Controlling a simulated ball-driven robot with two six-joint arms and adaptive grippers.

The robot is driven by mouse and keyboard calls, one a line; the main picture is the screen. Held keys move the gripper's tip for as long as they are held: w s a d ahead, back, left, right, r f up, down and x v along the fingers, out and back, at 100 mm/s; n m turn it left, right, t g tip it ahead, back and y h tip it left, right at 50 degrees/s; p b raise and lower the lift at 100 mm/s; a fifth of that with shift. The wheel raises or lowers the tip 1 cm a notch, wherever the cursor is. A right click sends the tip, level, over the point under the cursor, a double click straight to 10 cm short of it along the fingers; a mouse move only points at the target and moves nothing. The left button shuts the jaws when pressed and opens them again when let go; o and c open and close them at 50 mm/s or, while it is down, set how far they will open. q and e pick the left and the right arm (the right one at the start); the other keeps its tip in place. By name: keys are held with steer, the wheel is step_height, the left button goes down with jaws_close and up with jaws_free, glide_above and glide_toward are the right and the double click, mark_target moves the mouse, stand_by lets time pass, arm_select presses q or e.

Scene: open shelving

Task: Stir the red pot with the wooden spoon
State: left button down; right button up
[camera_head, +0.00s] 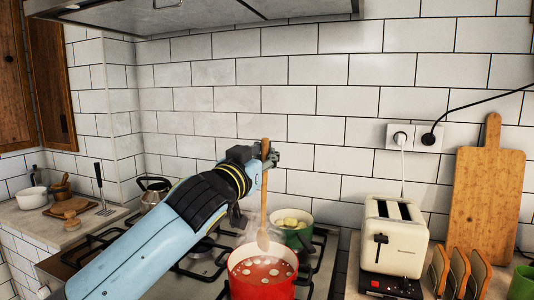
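The red pot (263,288) stands on the stove at the bottom middle, with reddish liquid and pale round pieces in it. My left gripper (268,157) is above and behind the pot in the picture, shut on the upper part of the wooden spoon (264,205). The spoon hangs almost upright, with its bowl downward. The bowl overlaps the far side of the red pot's opening in the picture; I cannot tell whether it touches the liquid. My wrist hides part of the gripper's fingers. My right gripper is not in view.
A green pot (299,240) with yellowish food stands just behind the red pot. A kettle (152,192) is at the back left of the stove. A toaster (394,240), a rack (460,274) and a cutting board (484,200) stand on the right. A range hood (190,14) hangs above.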

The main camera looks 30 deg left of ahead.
arm_select(q)
steer(key=b, duration=0.3)
glide_above(267, 203)
steer(key=f, duration=0.4)
steer(key=shift+s+d+f, duration=0.15)
steer(key=shift+s+f, duration=0.05)
steer(key=shift+s, duration=0.15)
step_height(267, 203, down, 5)
steer(key=b, duration=0.4)
steer(key=shift+r+b, duration=0.2)
steer(key=shift+b, duration=0.1)
steer(key=shift+f+b, duration=0.85)
steer(key=shift+f, duration=0.05)
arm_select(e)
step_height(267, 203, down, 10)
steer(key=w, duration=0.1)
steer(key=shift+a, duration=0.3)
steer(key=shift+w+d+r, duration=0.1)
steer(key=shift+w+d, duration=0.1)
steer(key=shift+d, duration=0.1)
arm_select(q)
steer(key=shift+d+r, duration=0.1)
steer(key=shift+d, duration=0.05)
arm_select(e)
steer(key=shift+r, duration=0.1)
